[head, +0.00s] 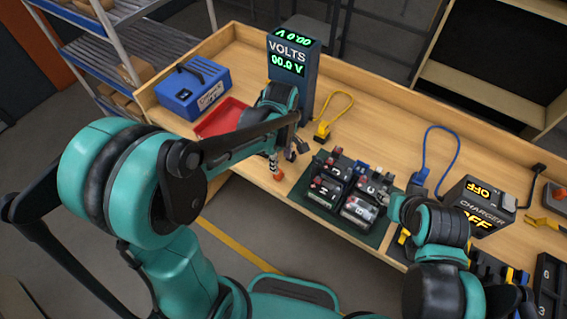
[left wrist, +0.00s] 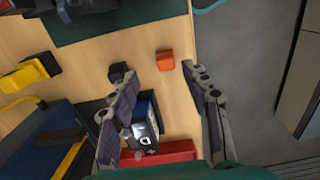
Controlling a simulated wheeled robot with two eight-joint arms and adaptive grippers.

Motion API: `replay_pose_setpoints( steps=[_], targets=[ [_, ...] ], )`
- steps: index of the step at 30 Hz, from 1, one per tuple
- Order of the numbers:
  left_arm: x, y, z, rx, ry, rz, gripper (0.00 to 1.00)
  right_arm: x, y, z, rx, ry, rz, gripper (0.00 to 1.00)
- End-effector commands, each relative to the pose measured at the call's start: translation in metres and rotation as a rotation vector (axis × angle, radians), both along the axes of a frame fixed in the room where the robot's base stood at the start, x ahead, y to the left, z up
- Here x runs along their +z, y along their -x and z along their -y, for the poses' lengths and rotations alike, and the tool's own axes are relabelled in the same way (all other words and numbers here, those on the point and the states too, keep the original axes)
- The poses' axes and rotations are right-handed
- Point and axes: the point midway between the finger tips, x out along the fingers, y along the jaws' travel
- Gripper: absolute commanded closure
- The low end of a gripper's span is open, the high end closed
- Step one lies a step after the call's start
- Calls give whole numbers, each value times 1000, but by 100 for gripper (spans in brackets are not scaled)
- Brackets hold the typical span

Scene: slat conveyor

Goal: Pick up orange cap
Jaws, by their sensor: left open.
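The orange cap (left wrist: 165,60) is a small orange block on the wooden bench top, just ahead of and between my left fingertips in the left wrist view. In the head view, an orange piece (head: 278,176) shows near the bench's front edge. My left gripper (left wrist: 160,72) is open, its fingers apart and not touching the cap. In the head view my left gripper (head: 296,150) hangs above the bench, partly hidden by its arm. My right arm reaches the bench at the right; its gripper (head: 385,198) is small and mostly hidden.
A red tray (head: 222,118), blue box (head: 194,88) and volts meter (head: 292,62) stand behind my left arm. A dark green mat (head: 312,203) with several batteries lies to the right. A charger (head: 478,205) stands beyond it. A dark battery-like block (left wrist: 147,122) shows between my left fingers.

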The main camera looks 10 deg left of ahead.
Motion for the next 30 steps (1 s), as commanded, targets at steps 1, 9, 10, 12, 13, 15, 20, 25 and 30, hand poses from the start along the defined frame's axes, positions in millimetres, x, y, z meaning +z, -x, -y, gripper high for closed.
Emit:
replay_pose_setpoints(
  steps=[1, 9, 10, 12, 13, 15, 20, 25, 30],
  targets=[
    [-8, 0, 0, 0, 0, 0, 53, -4, 0, 0, 0, 0, 0, 60],
    [-46, 3, -7, 0, 0, 1, 53, -15, 0, 0, 0, 0, 0, 60],
    [-50, 4, -8, 0, 1, 2, 53, -17, 0, 0, 0, 0, 0, 60],
    [-59, 3, -7, -2, 1, 2, 53, -19, 0, 0, 0, 0, 0, 60],
    [-62, 3, -8, -2, 1, 2, 53, -19, 0, 0, 0, 0, 0, 60],
    [-66, 4, -7, -2, 1, 2, 53, -20, 0, 0, 0, 0, 0, 60],
    [-67, 4, -7, -2, 1, 2, 53, -20, 0, 0, 0, 0, 0, 60],
    [-67, 4, -7, -3, 1, 2, 75, -19, 0, 0, 0, 0, 0, 60],
    [-67, 4, -7, -3, 1, 2, 88, -19, 0, 0, 0, 0, 0, 60]
  ],
)
